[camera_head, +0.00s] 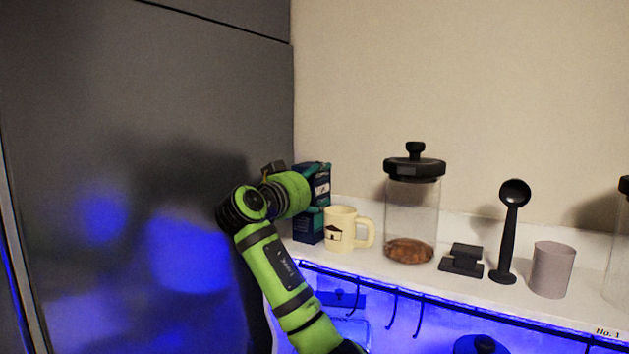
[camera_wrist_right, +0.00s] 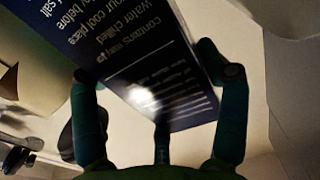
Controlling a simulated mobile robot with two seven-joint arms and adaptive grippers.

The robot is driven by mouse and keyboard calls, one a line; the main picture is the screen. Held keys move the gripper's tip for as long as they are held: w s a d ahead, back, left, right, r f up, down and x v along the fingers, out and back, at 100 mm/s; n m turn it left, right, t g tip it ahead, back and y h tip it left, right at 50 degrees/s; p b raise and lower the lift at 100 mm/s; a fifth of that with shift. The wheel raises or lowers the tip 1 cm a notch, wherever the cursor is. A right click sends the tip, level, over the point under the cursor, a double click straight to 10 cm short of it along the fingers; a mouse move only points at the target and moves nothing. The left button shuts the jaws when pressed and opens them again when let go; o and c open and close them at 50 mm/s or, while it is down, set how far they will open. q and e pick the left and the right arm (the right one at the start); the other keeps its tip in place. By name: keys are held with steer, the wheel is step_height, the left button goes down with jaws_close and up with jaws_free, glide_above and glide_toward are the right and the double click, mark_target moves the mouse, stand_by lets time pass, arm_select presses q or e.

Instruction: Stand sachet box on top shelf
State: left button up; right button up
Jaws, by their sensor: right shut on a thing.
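The sachet box (camera_head: 308,227) is dark blue with teal parts. It looks upright at the left end of the white top shelf (camera_head: 455,288), left of the cream mug (camera_head: 340,230). Whether its base touches the shelf is hard to tell. My right gripper (camera_head: 311,203) is shut on the box, its wrist partly covering the box. In the right wrist view the box (camera_wrist_right: 150,70) shows white print between the fingers of the gripper (camera_wrist_right: 157,80). My left gripper is out of view.
Right of the mug stand a glass jar (camera_head: 411,220) with a black lid, a small black object (camera_head: 462,260), a black scoop on a stand (camera_head: 509,230) and a grey-pink cup (camera_head: 552,269). A grey cabinet panel (camera_head: 130,120) rises on the left. Hooks hang below the shelf.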

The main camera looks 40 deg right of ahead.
steer(key=shift+f, duration=0.1)
steer(key=o, duration=1.2)
steer(key=shift+a, duration=0.1)
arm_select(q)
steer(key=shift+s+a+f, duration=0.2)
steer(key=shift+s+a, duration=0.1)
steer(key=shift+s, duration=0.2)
arm_select(e)
steer(key=shift+o, duration=0.2)
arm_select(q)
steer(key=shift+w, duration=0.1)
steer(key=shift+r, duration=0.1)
